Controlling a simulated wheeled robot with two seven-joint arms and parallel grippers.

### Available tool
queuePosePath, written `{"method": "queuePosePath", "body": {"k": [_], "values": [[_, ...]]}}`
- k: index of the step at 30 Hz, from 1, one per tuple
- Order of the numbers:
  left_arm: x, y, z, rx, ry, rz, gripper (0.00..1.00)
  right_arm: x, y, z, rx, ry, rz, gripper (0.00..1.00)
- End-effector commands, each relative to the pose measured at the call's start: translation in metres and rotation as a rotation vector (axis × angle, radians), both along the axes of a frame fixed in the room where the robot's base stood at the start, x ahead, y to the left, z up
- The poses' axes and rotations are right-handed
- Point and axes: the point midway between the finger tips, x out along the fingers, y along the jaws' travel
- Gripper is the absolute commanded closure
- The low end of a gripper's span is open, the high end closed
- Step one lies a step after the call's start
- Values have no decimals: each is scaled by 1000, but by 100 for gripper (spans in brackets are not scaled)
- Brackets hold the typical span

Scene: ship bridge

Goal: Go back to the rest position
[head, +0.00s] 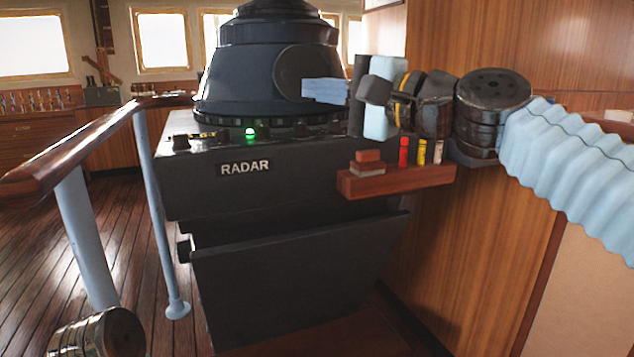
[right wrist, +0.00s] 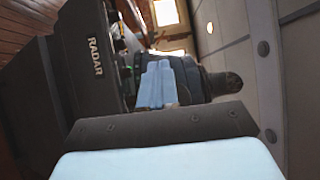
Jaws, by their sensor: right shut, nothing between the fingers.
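My right gripper (head: 308,90) reaches in from the right in the head view. Its light blue fingers are shut with nothing between them. They are in front of the dark radar housing (head: 265,75), above the radar console top; I cannot tell whether they touch it. In the right wrist view the shut fingers (right wrist: 157,68) point toward the dark housing. The radar console (head: 200,190) has a lit green lamp (head: 250,134) among its controls. My left gripper is out of view; only a piece of my left arm shows at the bottom left.
A small wooden shelf (head: 395,184) with red, yellow and white items stands below my right wrist. A wooden handrail (head: 80,150) on light blue posts runs along the left. A wood-panelled wall (head: 480,230) is close on the right. Open plank floor lies at left.

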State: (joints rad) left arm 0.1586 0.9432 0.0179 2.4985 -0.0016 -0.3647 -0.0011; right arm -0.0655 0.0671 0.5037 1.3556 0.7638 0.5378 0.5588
Motion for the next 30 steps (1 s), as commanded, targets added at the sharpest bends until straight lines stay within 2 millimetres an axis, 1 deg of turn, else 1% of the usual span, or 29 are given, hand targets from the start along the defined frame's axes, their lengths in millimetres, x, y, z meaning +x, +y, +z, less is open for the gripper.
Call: {"method": "queuePosePath", "body": {"k": [1,8,14,15,17,20,21,23,26,27,29,30], "values": [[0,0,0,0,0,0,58,0,0,0,0,0,0,100],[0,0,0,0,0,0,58,24,0,-32,-40,32,-32,100],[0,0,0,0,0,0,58,49,-1,-71,-91,66,-65,100],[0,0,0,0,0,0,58,56,-2,-84,-107,78,-76,100],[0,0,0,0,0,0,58,66,-3,-102,-132,92,-89,100],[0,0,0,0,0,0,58,84,-5,-140,-182,122,-115,100],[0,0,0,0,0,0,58,92,-6,-158,-206,137,-126,100],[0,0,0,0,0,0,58,103,-9,-188,-246,159,-141,100],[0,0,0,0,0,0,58,120,-15,-254,-335,206,-167,100],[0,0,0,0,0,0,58,126,-19,-287,-381,230,-177,100],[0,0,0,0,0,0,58,132,-25,-339,-455,263,-185,100],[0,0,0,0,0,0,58,132,-30,-375,-507,284,-186,100]]}}
